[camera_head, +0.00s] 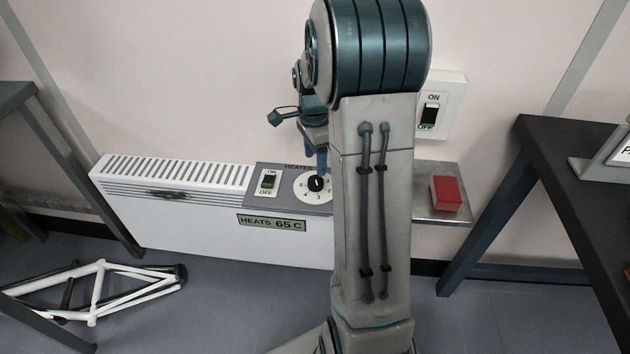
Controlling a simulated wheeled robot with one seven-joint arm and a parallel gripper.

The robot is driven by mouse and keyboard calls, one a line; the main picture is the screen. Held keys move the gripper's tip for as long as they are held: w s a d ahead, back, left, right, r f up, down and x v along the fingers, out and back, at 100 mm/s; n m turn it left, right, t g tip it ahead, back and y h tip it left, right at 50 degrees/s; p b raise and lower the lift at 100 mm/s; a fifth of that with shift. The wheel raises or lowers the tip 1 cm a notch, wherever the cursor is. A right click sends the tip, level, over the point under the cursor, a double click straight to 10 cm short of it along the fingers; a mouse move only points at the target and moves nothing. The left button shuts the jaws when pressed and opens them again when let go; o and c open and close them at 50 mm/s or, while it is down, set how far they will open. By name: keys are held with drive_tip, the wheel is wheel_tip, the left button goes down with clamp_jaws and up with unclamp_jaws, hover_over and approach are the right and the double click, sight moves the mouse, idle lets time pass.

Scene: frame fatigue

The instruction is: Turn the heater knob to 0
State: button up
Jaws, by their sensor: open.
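The heater knob (317,184) is a small black knob on a white round dial with numbers, on the grey control panel (290,202) of the white heater (200,222). My arm covers the right part of the panel, and the knob's exact setting is too small to read. My gripper (322,165) hangs just above the knob, pointing down, with its blue fingers partly hidden by my arm. It is open, with nothing seen in it. Whether the fingers touch the knob cannot be told.
A heater ON/OFF switch (268,183) sits left of the dial. A red block (447,193) rests on a metal shelf (432,215) at right. A wall switch (430,117) is above. Dark tables (545,155) flank the heater. A white bike frame (115,292) lies on the floor.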

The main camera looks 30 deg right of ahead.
sight(315, 179)
wheel_tip(315, 179, down, 6)
drive_tip(key=shift+s+f+b, duration=0.15)
drive_tip(key=shift+f+b, duration=0.1)
drive_tip(key=shift+b, duration=0.6)
drive_tip(key=c, duration=1)
